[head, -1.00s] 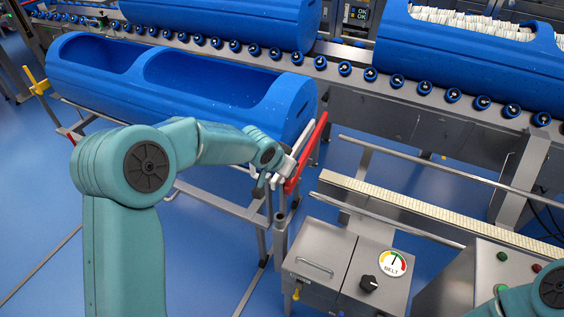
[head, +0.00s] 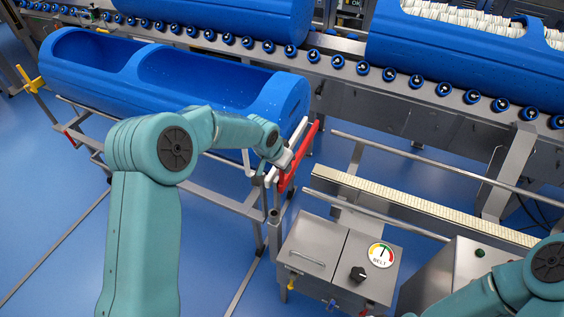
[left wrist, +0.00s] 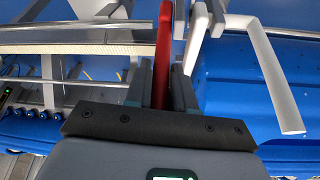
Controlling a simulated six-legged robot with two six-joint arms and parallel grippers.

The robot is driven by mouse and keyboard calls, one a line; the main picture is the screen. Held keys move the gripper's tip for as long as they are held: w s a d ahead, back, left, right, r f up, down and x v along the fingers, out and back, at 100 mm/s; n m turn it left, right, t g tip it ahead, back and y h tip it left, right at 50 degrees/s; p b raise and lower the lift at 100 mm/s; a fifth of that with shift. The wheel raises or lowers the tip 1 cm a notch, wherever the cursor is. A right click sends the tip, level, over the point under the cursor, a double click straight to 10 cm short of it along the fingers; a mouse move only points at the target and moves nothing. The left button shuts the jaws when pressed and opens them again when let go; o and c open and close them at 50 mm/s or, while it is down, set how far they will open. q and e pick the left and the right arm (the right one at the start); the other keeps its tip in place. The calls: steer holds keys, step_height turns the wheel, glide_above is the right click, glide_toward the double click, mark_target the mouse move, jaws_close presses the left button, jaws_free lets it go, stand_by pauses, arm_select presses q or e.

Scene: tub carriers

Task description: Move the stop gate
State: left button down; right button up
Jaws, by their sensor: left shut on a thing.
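The stop gate (head: 298,157) is a red bar with pale arms beside it, at the right end of the cradle that carries a blue tub (head: 215,88). It slants up and to the right, close to the tub's end. My left gripper (head: 279,168) is shut on the red bar near its lower end. In the left wrist view the red bar (left wrist: 164,50) runs between the fingers of my left gripper (left wrist: 161,88), with pale bars to its right. My right arm shows at the lower right, but its gripper is out of the picture.
A roller conveyor (head: 390,75) with blue rollers runs behind, bearing more blue tubs (head: 455,50). A steel box with a BELT dial (head: 381,255) stands in front, right of the gate. A ribbed belt (head: 400,200) and rails lie right of the gate. Blue floor is open at left.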

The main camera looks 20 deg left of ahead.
arm_select(q)
steer(key=c, duration=1.1)
jaws_free()
steer(key=shift+w, duration=0.15)
steer(key=shift+o, duration=0.2)
steer(key=b+v, duration=0.2)
steer(key=v, duration=1.4)
steer(key=shift+r, duration=0.2)
